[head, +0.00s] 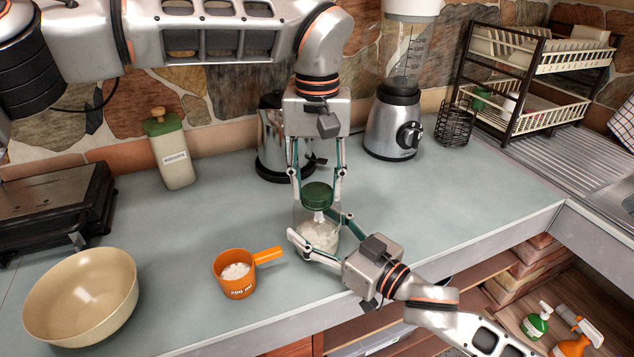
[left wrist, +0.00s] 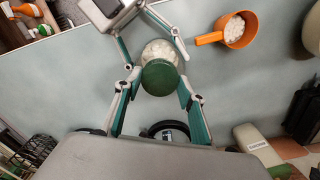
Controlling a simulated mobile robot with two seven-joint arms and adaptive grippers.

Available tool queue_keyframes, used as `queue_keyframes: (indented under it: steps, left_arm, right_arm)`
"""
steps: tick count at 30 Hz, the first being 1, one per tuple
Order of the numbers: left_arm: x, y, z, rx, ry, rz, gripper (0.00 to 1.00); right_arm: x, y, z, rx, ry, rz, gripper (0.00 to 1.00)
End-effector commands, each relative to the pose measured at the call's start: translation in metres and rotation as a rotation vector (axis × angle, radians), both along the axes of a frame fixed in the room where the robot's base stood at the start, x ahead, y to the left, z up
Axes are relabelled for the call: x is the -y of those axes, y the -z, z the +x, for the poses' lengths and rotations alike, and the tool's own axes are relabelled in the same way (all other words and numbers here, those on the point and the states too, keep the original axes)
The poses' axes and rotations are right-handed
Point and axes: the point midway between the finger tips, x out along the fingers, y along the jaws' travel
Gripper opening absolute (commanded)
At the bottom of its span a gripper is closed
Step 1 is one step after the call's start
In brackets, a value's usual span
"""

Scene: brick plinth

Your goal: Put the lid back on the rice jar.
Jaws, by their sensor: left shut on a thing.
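The green lid (head: 317,194) is between the fingertips of my left gripper (head: 317,197), which comes down from above and is shut on it. The clear rice jar (head: 318,234), with white rice inside, stands upright on the counter below the lid. The lid is over the jar's mouth; whether they touch I cannot tell. My right gripper (head: 309,233) reaches in low from the right, with one finger in front of the jar and one behind, shut on it. In the left wrist view the lid (left wrist: 160,77) hides part of the jar (left wrist: 161,51).
An orange measuring cup (head: 236,286) with white contents and a beige bowl (head: 82,300) stand to the left. Behind are a kettle (head: 270,140), a green-topped canister (head: 172,155) and a blender (head: 393,125). The counter to the right of the jar is clear.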

Motion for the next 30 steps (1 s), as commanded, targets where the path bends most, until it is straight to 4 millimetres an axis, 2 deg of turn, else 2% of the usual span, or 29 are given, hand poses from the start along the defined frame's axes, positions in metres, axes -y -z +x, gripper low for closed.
queue_keyframes:
  steps: [3,6,16,18,19,30]
  left_arm:
    - [0.0007,-0.001,-0.0001,0.002,0.152,-0.001,0.3]
    - [0.0009,-0.001,-0.0003,0.001,0.227,-0.002,0.3]
    - [0.001,-0.001,-0.0004,0.001,0.254,-0.002,0.3]
    - [0.001,-0.0011,-0.0004,0.001,0.254,-0.002,0.52]
    - [0.001,-0.001,-0.0004,0.001,0.254,-0.002,0.56]
    - [0.0004,-0.0021,0.0,0.001,0.252,-0.001,0.56]
  right_arm:
    - [0.0001,0.0001,0.0001,-0.001,0.0,-0.001,0.02]
    - [0.0001,0.0002,0.0001,-0.001,0.0,-0.001,0.02]
    - [0.0001,0.0003,0.0001,-0.001,0.0,-0.001,0.02]
    - [0.0001,0.0003,0.0001,-0.001,0.0,-0.001,0.02]
    - [0.0001,0.0003,0.0001,-0.001,0.0,-0.001,0.02]
    - [0.0,0.0003,0.0,-0.001,0.0,-0.001,0.02]
